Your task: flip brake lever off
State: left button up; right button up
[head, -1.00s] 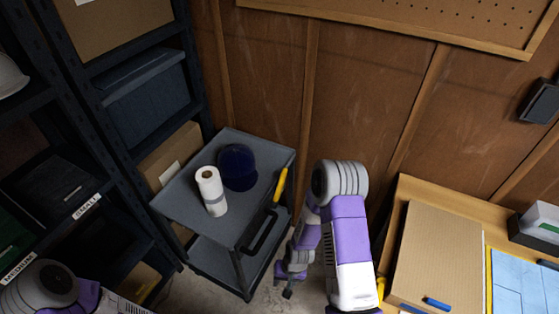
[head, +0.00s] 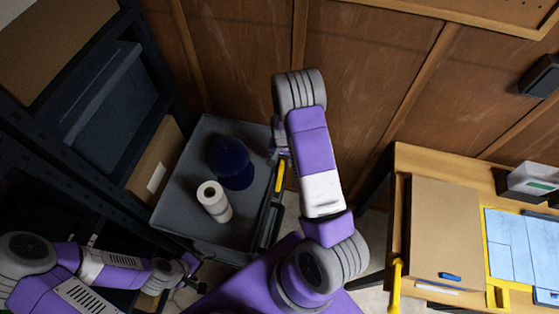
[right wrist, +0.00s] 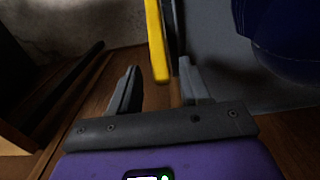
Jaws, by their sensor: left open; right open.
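The brake lever (head: 280,176) is a yellow bar on the right edge of the grey cart (head: 180,212). It also shows in the right wrist view (right wrist: 155,38), coming down from the top edge. My right gripper (right wrist: 158,67) is open, with the yellow lever's end appearing between its two grey fingers; I cannot tell whether they touch. In the head view my right gripper is mostly hidden by its arm, beside the lever's far end. My left gripper (head: 192,272) is empty, off the cart's near left corner.
A dark shelf with a blue bin (head: 110,110) stands left. A wooden workbench (head: 420,165) with a cardboard sheet (head: 450,225) stands right. A wood-panel wall closes the back.

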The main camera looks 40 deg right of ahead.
aim_at(280, 178)
jog(key=shift+f, duration=2.35)
jog(key=shift+c, duration=0.3)
grip_shut()
